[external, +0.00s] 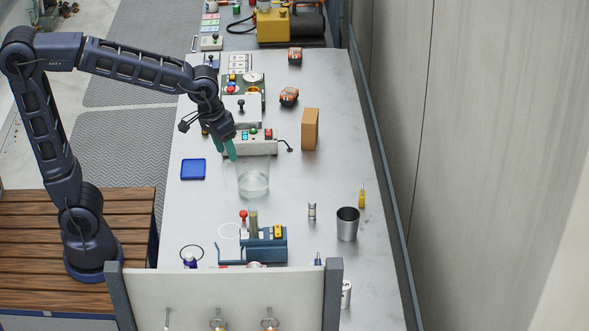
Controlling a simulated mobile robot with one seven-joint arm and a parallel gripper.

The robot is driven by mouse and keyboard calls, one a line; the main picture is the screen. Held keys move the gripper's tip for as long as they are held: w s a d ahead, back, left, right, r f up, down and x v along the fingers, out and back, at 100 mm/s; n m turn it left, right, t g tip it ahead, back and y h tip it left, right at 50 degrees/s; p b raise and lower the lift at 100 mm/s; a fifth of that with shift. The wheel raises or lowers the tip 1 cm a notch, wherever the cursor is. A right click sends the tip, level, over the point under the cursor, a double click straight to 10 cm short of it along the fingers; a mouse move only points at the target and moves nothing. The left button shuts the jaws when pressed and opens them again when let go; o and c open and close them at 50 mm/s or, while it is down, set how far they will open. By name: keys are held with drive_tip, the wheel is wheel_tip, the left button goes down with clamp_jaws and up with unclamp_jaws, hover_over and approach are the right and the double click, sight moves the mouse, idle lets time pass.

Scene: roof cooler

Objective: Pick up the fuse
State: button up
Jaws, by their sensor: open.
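A small silver cylinder with a pale band (312,211) stands upright on the grey metal bench (340,110); it looks like the fuse, though it is too small to be sure. My gripper (231,150) has teal fingers pointing down. It is open and empty, above the bench near a clear container (253,184), up and to the left of the fuse. The gap between the fingers is hard to see from this side.
A metal cup (347,224) and a yellow item (361,197) stand right of the fuse. A blue fixture (265,245) is lower left of it. A control box (252,146) and a brown block (310,129) lie farther back. A panel (225,295) blocks the near end.

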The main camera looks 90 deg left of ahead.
drive_tip(key=w+a+f+n+g, duration=0.1)
drive_tip(key=w+a+f+n, duration=0.25)
drive_tip(key=w, duration=0.35)
drive_tip(key=w+a+f+n, duration=0.2)
drive_tip(key=w+f, duration=0.3)
drive_tip(key=w, duration=0.3)
drive_tip(key=n+g, duration=0.2)
drive_tip(key=n, duration=0.2)
hover_over(312, 202)
drive_tip(key=f, duration=1.2)
drive_tip(key=shift+a+f, duration=0.4)
wheel_tip(312, 202, down, 5)
drive_tip(key=shift+w+f, duration=0.1)
drive_tip(key=shift+f, duration=0.05)
drive_tip(key=shift+d+f, duration=0.15)
drive_tip(key=shift+f, duration=1.25)
drive_tip(key=shift+d+f, duration=0.15)
drive_tip(key=shift+f, duration=1.25)
clamp_jaws()
